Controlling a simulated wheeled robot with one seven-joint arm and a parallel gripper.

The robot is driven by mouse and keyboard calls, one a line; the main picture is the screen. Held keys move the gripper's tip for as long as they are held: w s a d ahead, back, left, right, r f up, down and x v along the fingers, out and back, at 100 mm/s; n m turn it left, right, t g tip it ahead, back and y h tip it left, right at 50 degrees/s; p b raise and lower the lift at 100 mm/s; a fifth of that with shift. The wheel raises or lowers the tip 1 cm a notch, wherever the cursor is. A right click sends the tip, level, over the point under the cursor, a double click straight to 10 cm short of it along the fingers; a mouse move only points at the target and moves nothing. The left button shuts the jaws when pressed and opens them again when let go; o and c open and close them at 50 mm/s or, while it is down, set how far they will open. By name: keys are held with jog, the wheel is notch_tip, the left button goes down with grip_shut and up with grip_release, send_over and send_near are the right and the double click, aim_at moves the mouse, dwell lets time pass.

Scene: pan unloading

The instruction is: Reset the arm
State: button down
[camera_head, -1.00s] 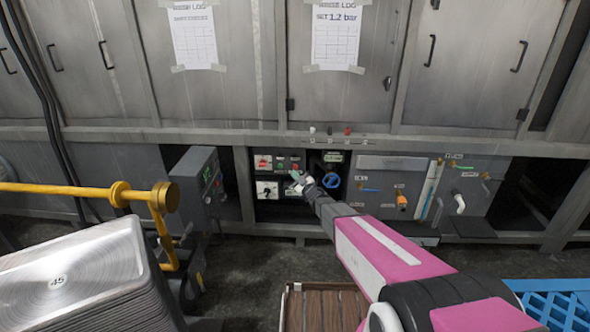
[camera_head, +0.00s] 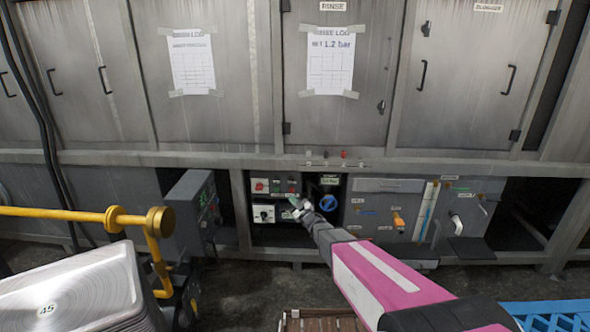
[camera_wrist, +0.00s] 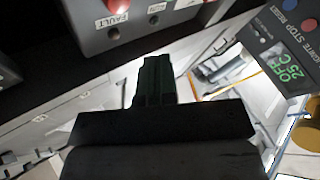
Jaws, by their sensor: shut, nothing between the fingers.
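My arm reaches forward in pink and grey, and my gripper (camera_head: 297,205) is in front of the control panel (camera_head: 272,187) under the machine. The wrist view shows my gripper (camera_wrist: 155,66) with its dark fingers together and nothing between them. In that view the fingertips point at a grey box with a red button marked FAULT (camera_wrist: 118,6). I cannot tell whether the fingertips touch the box.
A grey box with a green display (camera_head: 190,205) stands left, beside a yellow rail (camera_head: 60,213) and stacked pans (camera_head: 75,290). A blue crate (camera_head: 550,316) and a wooden slatted surface (camera_head: 320,323) are in front.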

jog(key=s+d+f+m+g+h, duration=0.1)
jog(key=s+d+m+g+h, duration=0.1)
jog(key=s+d+m+h, duration=0.45)
jog(key=s+d+m+g+h, duration=0.1)
jog(key=d+m+g+h, duration=0.2)
jog(key=d+h, duration=0.6)
jog(key=s+d+m+g+y, duration=0.1)
jog(key=s+d+g, duration=0.2)
jog(key=s, duration=0.9)
jog(key=s+d+r+m+g+y, duration=0.1)
jog(key=s+d+g, duration=0.3)
jog(key=s+g, duration=0.4)
jog(key=s+m, duration=0.1)
jog(key=s, duration=0.3)
jog(key=shift+s+r, duration=0.2)
jog(key=shift+s, duration=0.05)
jog(key=c, duration=1.8)
grip_release()
jog(key=shift+m, duration=0.25)
